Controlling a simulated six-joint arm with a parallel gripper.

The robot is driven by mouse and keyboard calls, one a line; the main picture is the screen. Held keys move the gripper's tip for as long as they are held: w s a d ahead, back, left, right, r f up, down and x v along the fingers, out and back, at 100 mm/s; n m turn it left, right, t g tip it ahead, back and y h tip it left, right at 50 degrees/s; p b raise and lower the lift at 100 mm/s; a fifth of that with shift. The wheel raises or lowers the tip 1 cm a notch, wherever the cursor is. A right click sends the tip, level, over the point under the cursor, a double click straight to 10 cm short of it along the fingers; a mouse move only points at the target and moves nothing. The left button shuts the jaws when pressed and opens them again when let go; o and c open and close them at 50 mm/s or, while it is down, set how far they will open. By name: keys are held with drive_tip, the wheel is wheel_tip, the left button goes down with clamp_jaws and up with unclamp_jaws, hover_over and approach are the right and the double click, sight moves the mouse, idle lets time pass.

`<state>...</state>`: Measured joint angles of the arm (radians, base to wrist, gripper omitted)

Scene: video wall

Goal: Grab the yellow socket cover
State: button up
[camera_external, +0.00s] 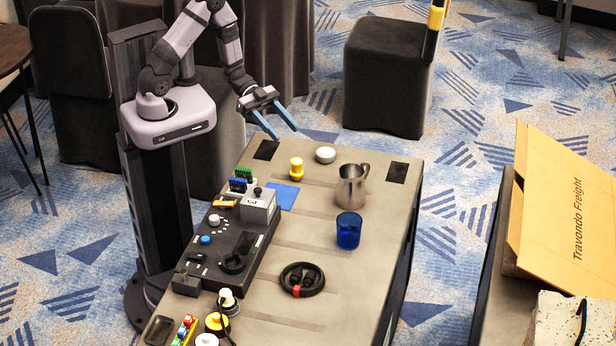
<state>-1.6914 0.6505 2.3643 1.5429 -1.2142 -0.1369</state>
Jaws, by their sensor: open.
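A small yellow piece (296,168) with a narrower waist stands upright on the far part of the table; it looks like the yellow socket cover, though I cannot be sure at this size. Another yellow round piece (216,322) lies at the near left end of the table, beside a cream-and-yellow knob-like part (227,300). My gripper (286,134) has blue fingers spread apart and empty. It is above the table's far edge, in the picture up and slightly left of the upright yellow piece, and not touching it.
A black device with a grey box (258,206) lines the left side. A black cable coil (302,279) lies nearer. The table's middle (290,232) is clear.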

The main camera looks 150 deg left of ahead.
approach(296, 165)
drive_tip(key=f, duration=0.1)
drive_tip(key=w+a+f, duration=0.1)
drive_tip(key=shift+a+f, duration=0.15)
drive_tip(key=shift+f, duration=0.15)
drive_tip(key=shift+p+x, duration=0.95)
drive_tip(key=shift+x, duration=2.7)
drive_tip(key=shift+a, duration=0.1)
drive_tip(key=shift+r, duration=0.1)
drive_tip(key=shift+c, duration=0.6)
drive_tip(key=c, duration=1)
